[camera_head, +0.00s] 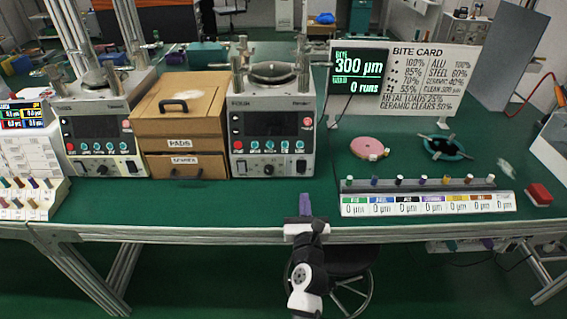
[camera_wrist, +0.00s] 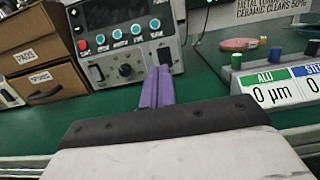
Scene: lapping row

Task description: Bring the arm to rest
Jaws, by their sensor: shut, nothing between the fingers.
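My gripper (camera_head: 305,205) is at the front edge of the green bench, in front of the right-hand lapping machine (camera_head: 271,120). Its purple fingers are shut with nothing between them. They also show in the wrist view (camera_wrist: 157,88), pointing toward the lower front of that machine, apart from it as far as I can tell. My arm reaches up from below the bench edge in the head view.
A drawer box (camera_head: 182,125) and a second machine (camera_head: 98,130) stand to the left. A sample rack (camera_head: 425,203), a pink disc (camera_head: 366,148), a dark teal ring (camera_head: 443,148), a red block (camera_head: 539,194) and a bite card (camera_head: 432,78) are to the right. A stool (camera_head: 345,262) stands below.

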